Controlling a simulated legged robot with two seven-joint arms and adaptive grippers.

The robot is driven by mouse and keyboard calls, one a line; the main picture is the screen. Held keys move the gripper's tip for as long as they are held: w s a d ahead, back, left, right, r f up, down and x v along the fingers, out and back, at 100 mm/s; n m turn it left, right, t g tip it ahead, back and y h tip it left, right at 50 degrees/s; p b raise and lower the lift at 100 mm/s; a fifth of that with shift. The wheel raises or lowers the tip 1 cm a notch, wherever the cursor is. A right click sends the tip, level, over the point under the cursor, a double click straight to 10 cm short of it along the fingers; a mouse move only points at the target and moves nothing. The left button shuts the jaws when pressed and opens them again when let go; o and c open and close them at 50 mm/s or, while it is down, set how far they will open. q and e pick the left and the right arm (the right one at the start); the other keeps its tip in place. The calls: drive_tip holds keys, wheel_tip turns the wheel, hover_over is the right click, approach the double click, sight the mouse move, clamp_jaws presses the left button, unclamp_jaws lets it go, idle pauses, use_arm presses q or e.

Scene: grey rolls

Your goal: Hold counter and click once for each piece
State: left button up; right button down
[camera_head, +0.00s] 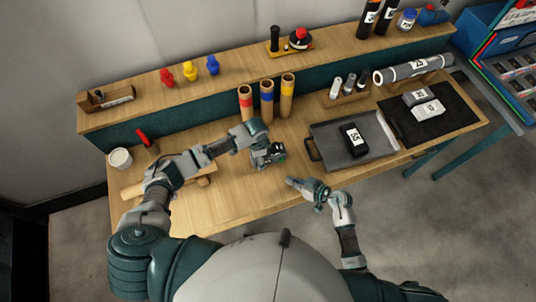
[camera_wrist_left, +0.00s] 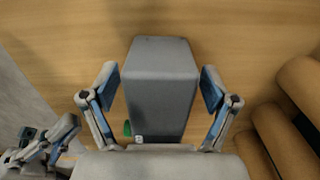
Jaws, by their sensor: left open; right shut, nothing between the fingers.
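A grey block-shaped device, which looks like the counter (camera_wrist_left: 158,85), lies between the fingers of my left gripper (camera_head: 266,156) in the left wrist view. A small green part shows at its lower left. The left fingers are open, one on each side of it; I cannot tell whether they touch it. In the head view the gripper mostly hides it. My right gripper (camera_head: 300,184) is shut and empty near the table's front edge, to the right of the left one. A black labelled piece (camera_head: 354,139) lies in the grey tray (camera_head: 330,156). Grey labelled pieces (camera_head: 428,109) lie on the black mat (camera_head: 452,119).
Three cardboard tubes (camera_head: 267,99) stand behind the left gripper. A white cup (camera_head: 120,158) and a red-handled tool (camera_head: 144,139) are at the left. A large grey roll (camera_head: 413,68) lies at the back right. Coloured figures (camera_head: 190,73) stand on the raised shelf.

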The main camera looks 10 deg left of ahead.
use_arm(q)
wheel_tip(320, 180, up, 12)
drive_tip(key=shift+w+f, duration=0.1)
drive_tip(key=shift+f, duration=0.05)
drive_tip(key=shift+f, duration=0.1)
idle(0.3)
